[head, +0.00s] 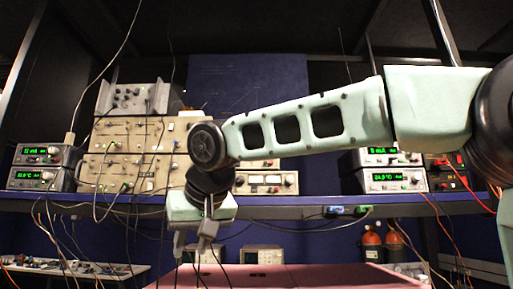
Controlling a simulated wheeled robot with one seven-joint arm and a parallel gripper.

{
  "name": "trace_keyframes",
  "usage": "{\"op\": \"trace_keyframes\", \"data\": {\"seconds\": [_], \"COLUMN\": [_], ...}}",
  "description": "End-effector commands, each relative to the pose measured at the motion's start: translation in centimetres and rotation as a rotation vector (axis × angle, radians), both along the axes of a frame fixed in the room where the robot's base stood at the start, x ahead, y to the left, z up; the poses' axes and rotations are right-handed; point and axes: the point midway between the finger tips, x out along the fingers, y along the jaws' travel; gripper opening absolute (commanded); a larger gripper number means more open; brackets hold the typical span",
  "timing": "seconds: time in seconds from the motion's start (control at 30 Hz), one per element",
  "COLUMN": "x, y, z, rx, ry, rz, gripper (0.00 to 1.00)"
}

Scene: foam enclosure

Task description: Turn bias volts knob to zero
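My gripper (192,252) hangs downward at the end of the pale green arm, left of centre. Its two grey fingers appear apart, with nothing seen between them. It is in front of the shelf, with its fingertips lower than the shelf edge. A stack of beige instrument modules (120,140) with several knobs and cables stands on the shelf behind and left of my gripper. A meter unit (268,181) with small dials and knobs stands just right of it. No label can be read, so I cannot tell which knob is bias volts. My arm hides part of the instruments.
Units with green displays stand on the shelf (310,207) at left (45,154) and right (394,180). Loose cables hang before the left instruments. Below are a pinkish surface (290,277), orange-brown bottles (372,245) and a cluttered white bench (75,268).

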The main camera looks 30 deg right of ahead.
Motion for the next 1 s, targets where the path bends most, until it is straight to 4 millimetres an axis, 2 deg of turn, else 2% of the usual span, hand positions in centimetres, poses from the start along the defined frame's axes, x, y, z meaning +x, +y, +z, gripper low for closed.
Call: {"op": "trace_keyframes", "data": {"seconds": [0.03,0.1,0.2,0.3,0.4,0.5,0.67,1.0], "x": [1.1,1.5,1.0,-0.3,-1.3,-1.7,-0.5,5.2], "y": [-2.5,-5.8,-9.9,-13.1,-15.0,-15.9,-16.7,-19.7], "z": [7.0,13.8,21.6,27.2,30.3,31.5,31.1,28.6], "rx": [0.019,0.042,0.072,0.1,0.118,0.126,0.127,0.126], "ry": [-0.09,-0.197,-0.329,-0.431,-0.494,-0.522,-0.525,-0.521], "rz": [-0.091,-0.21,-0.359,-0.47,-0.538,-0.57,-0.577,-0.574], "gripper": [0.32,0.32,0.32,0.32,0.32,0.32,0.32,0.32]}}
